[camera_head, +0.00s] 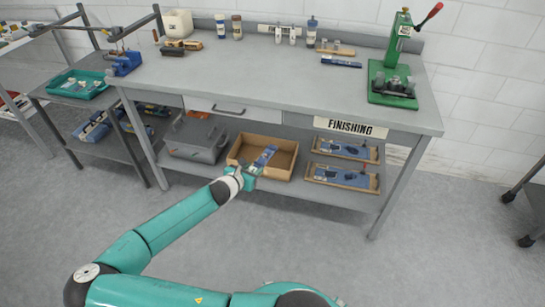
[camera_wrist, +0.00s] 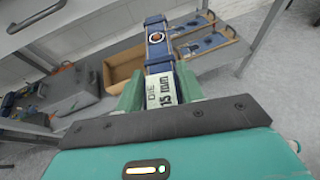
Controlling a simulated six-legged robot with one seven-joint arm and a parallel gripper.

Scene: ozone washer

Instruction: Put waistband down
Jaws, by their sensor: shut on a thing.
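My gripper (camera_head: 252,171) is shut on the waistband (camera_head: 266,155), a narrow blue denim strip. In the wrist view, my gripper (camera_wrist: 160,90) has its green jaws either side of the strip's near end, where a pale label with dark lettering shows. The waistband (camera_wrist: 157,48) points away from the jaws, with a round dark emblem near its far end. In the head view it overlaps the open cardboard box (camera_head: 285,146) on the lower shelf. I cannot tell whether it touches the box. The box (camera_wrist: 120,66) also shows behind the strip in the wrist view.
Two shallow trays (camera_head: 343,188) with blue pieces sit right of the box, under the FINISHING sign (camera_head: 350,127). A grey lidded bin (camera_head: 196,139) stands left of it. The workbench top (camera_head: 260,85) overhangs the shelf. A green press (camera_head: 393,85) stands on top.

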